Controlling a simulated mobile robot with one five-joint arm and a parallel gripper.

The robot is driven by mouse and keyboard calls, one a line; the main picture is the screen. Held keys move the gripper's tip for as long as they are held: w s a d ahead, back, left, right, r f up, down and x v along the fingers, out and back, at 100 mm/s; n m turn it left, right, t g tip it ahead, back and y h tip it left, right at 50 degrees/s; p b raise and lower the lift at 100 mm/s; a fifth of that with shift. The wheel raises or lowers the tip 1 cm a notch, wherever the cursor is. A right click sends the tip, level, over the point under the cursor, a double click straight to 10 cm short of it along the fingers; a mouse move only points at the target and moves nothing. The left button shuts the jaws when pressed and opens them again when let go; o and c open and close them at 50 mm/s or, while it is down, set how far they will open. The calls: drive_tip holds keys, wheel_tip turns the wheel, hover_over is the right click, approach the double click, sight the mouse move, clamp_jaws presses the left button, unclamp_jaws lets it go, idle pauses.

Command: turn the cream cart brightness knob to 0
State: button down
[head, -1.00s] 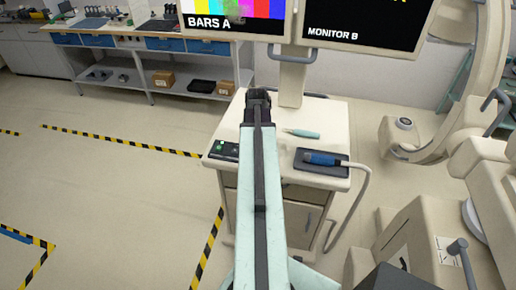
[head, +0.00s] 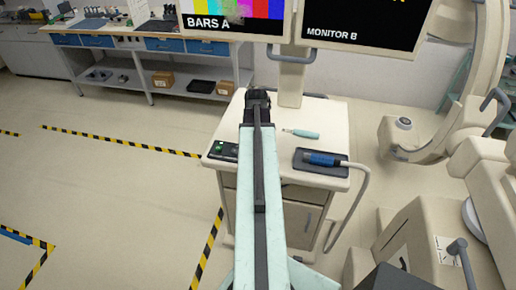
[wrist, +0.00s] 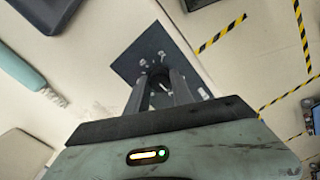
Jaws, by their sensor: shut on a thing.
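The cream cart (head: 330,118) stands ahead of me, with its top partly covered by my arm. In the wrist view, a dark square panel (wrist: 125,67) lies on the cream top. My gripper (wrist: 161,82) is over this panel, its two fingers shut on a small knob on it. The knob is mostly hidden between the fingers, and its pointer and scale cannot be read. Monitor A (head: 215,22) shows colour bars with a greyish patch.
A teal tool (head: 300,133) and a blue-handled probe on a dark tray (head: 322,161) lie right of my arm. Monitor B (head: 365,24) stands behind. Striped floor tape (head: 120,141) runs at left.

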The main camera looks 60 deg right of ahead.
drive_tip(key=n, duration=0.4)
drive_tip(key=shift+w, duration=0.3)
drive_tip(key=shift+n, duration=2.1)
drive_tip(key=c, duration=1.1)
unclamp_jaws()
drive_tip(key=shift+w+f, duration=0.1)
